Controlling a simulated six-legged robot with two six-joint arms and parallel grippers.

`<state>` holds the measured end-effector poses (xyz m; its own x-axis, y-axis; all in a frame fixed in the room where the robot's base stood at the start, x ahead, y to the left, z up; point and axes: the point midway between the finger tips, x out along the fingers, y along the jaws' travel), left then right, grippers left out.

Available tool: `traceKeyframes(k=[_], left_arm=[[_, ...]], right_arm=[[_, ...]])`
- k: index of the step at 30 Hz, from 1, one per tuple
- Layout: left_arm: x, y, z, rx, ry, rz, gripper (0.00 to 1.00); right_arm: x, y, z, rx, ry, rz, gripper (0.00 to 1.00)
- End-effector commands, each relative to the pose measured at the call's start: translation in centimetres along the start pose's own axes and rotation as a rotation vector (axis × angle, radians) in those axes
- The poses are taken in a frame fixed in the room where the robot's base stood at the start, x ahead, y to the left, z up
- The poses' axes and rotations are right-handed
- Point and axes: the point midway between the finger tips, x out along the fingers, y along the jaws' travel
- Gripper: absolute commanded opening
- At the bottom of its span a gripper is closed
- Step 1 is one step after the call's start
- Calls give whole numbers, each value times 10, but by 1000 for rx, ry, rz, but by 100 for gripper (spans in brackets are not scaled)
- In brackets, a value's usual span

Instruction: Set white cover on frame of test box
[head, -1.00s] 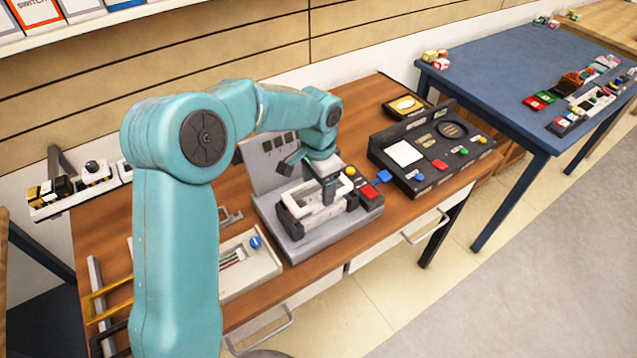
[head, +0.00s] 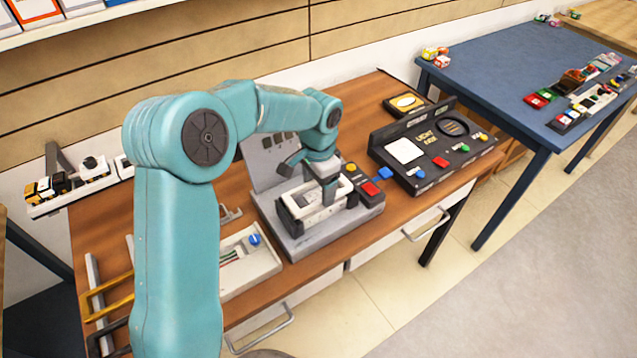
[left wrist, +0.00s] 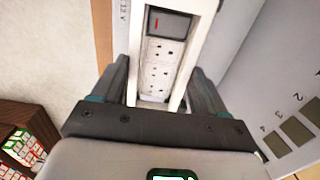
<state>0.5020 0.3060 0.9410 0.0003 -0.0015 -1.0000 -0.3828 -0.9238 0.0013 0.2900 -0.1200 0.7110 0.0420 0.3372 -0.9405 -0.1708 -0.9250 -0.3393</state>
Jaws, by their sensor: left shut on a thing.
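The white cover (head: 303,218) is a rectangular ring. My left gripper (head: 328,192) is shut on it from above. The cover sits at the frame on the grey test box (head: 292,243), whose panel stands up behind. In the left wrist view the cover (left wrist: 202,45) lies between the two fingers, and several sockets and a small dark display show through its opening. Whether the cover rests fully on the frame is hard to tell, as my gripper hides part of it. My right gripper is not in view.
A red and yellow button unit (head: 368,187) stands close to the right of the cover. A black control box (head: 430,165) is farther right. The wooden table (head: 365,232) has a narrow clear strip in front.

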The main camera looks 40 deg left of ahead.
Motion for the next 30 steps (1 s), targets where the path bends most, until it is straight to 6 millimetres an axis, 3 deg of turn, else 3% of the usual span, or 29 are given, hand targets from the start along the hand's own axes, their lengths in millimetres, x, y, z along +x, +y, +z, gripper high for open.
traceKeyframes(k=[30], left_arm=[[13, 0, 0, 0, 0, 0, 44]], right_arm=[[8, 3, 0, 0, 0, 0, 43]])
